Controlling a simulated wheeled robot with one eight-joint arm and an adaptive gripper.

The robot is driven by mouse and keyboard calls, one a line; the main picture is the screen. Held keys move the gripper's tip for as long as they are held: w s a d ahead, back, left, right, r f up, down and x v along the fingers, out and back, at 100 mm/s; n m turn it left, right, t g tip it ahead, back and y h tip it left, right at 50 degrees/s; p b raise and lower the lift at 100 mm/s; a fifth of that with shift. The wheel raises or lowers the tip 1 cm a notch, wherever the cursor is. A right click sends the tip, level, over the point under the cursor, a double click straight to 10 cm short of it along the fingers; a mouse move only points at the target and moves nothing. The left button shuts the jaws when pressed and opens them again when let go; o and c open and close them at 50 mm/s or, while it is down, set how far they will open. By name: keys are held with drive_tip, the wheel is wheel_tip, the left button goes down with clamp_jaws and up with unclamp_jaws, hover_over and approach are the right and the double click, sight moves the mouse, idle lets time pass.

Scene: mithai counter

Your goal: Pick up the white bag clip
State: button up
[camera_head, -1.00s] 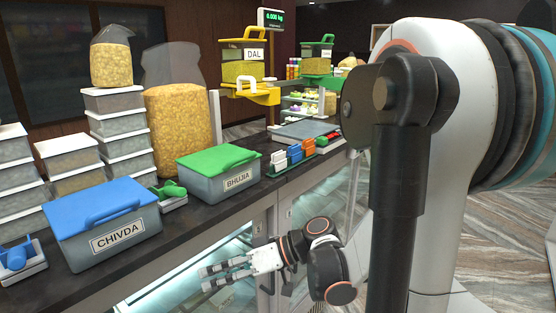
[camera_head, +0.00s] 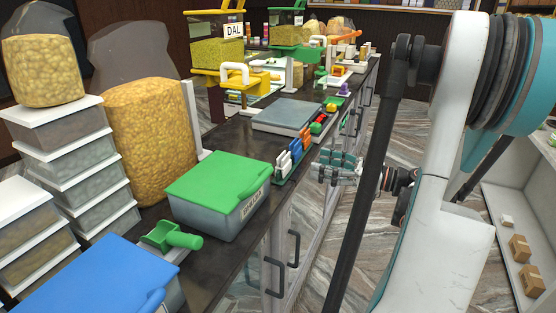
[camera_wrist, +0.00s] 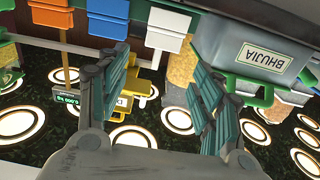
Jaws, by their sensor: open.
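The white bag clip (camera_wrist: 166,29) shows near the top of the wrist view, beside a blue clip (camera_wrist: 107,18) and an orange clip (camera_wrist: 50,15). In the head view the white clip (camera_head: 282,164) is the one nearest the BHUJIA tub, in a small row on the counter. My gripper (camera_wrist: 160,80) is open and empty, its two fingers spread apart in the wrist view. In the head view my gripper (camera_head: 340,167) hangs off the counter's front edge, to the right of the clips and apart from them.
The green-lidded BHUJIA tub (camera_head: 217,192) stands close to the clips. A grey scale plate (camera_head: 285,117) lies behind them, with small coloured items beside it. A green scoop (camera_head: 172,237) and a blue-lidded tub (camera_head: 95,280) are nearer. The aisle right of the counter is open floor.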

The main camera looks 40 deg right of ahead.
sight(286, 157)
drive_tip(key=x, duration=0.6)
drive_tip(key=shift+w, duration=0.15)
drive_tip(key=x, duration=0.5)
drive_tip(key=shift+a+f, duration=0.15)
drive_tip(key=shift+a, duration=0.1)
drive_tip(key=c, duration=0.7)
